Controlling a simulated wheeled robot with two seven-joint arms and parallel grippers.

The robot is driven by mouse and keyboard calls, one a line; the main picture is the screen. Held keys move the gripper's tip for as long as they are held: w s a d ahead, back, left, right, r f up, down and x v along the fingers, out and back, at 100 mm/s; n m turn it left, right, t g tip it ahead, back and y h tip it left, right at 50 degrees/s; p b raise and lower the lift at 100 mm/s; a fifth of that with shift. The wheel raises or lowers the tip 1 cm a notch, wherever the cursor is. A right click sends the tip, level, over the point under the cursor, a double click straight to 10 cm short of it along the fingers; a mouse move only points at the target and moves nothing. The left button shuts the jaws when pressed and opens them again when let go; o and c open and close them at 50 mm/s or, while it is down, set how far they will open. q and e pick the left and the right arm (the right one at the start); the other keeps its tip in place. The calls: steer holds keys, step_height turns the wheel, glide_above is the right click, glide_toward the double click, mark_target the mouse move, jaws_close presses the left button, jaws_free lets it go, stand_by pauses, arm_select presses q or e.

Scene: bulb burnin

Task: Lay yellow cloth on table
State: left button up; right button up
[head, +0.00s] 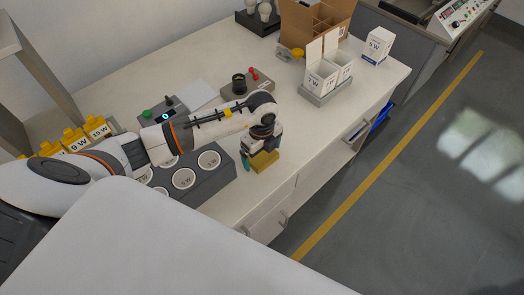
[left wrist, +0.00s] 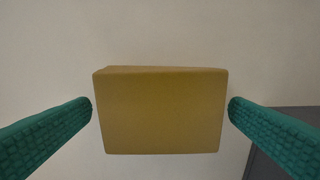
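The yellow cloth (head: 265,162) shows as a mustard-yellow folded block near the front edge of the white table (head: 318,128). In the left wrist view the cloth (left wrist: 160,112) is centred between the two green fingers. My left gripper (head: 262,152) points down over the cloth, its fingers wide apart at two opposite sides. Thin gaps show between the fingertips and the cloth in the left wrist view, so the gripper looks open. I cannot tell whether the cloth's underside touches the table. My right gripper is not in view.
A grey socket block (head: 215,178) stands left of the cloth. A grey tray of white boxes (head: 322,97), a cardboard box (head: 312,22) and a 5 W box (head: 377,45) stand farther right. Table right of the cloth is clear.

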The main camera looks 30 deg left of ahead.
mark_target(262, 155)
arm_select(q)
steer(key=shift+r, duration=0.5)
step_height(262, 155, up, 11)
steer(key=b, duration=0.1)
steer(key=shift+r+b, duration=0.2)
steer(key=shift+b, duration=0.2)
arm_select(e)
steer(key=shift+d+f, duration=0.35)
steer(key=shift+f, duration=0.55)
arm_select(q)
steer(key=shift+f, duration=0.1)
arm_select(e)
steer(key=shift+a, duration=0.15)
